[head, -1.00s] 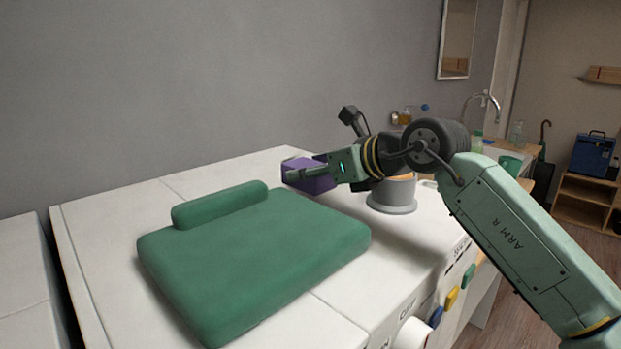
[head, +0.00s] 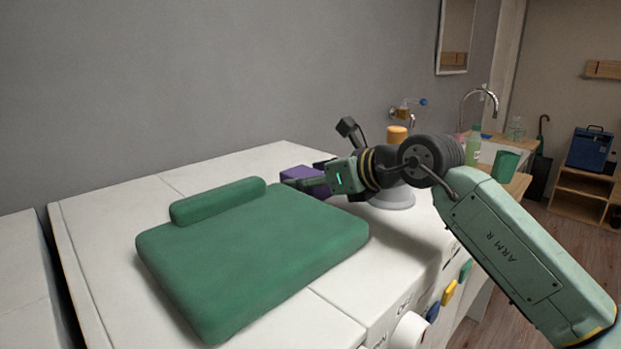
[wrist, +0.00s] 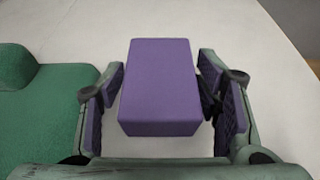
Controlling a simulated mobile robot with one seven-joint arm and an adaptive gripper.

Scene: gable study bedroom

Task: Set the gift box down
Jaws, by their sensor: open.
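The gift box is a plain purple block. In the wrist view the gift box (wrist: 160,85) lies between the two fingers of my gripper (wrist: 163,95), with a gap visible at its lower left and lower right. My gripper is open around it. In the head view the gift box (head: 297,175) appears at the white top's far side, behind the green cushion, partly hidden by my gripper (head: 312,184). It appears to rest on the white surface; its underside is hidden.
A green cushion (head: 255,255) with a bolster (head: 218,200) lies on the white top (head: 110,200), left of my gripper. A grey round base (head: 392,199) and an orange-topped item (head: 397,134) stand behind my arm. A green cup (head: 505,164) and bottle (head: 473,150) are farther right.

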